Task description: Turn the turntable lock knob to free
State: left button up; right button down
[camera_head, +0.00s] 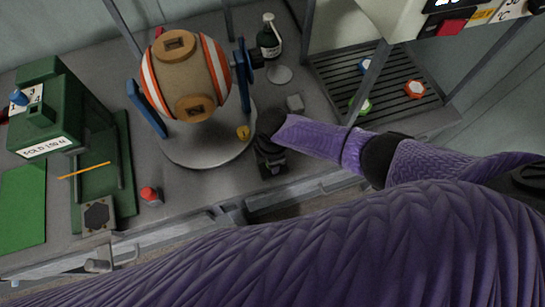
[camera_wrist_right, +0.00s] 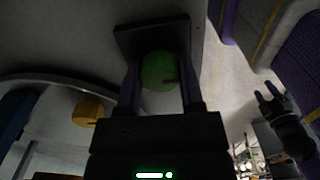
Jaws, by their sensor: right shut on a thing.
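The turntable (camera_head: 210,150) is a pale round disc carrying a wooden barrel with orange and white bands. My right gripper (camera_head: 269,158) is at its right front edge, pointing down. In the right wrist view its fingers are closed on both sides of a round green knob (camera_wrist_right: 158,72) with a small dark mark. I take this for the lock knob; it is in front of a dark square plate (camera_wrist_right: 150,35). In the head view my gripper hides the knob. My left gripper (camera_wrist_right: 269,97) shows in the right wrist view, with its fingers apart and empty.
A yellow knob (camera_head: 243,132) is on the turntable's rim, close to my right gripper. A green press (camera_head: 60,115) and a red button (camera_head: 149,193) are to the left.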

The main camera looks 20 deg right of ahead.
dwell(0.6)
jog(key=c, duration=0.5)
grip_release()
jog(key=shift+o, duration=1.4)
notch_tip(320, 180, up, 10)
jog(key=p, duration=0.4)
jog(key=shift+p, duration=0.3)
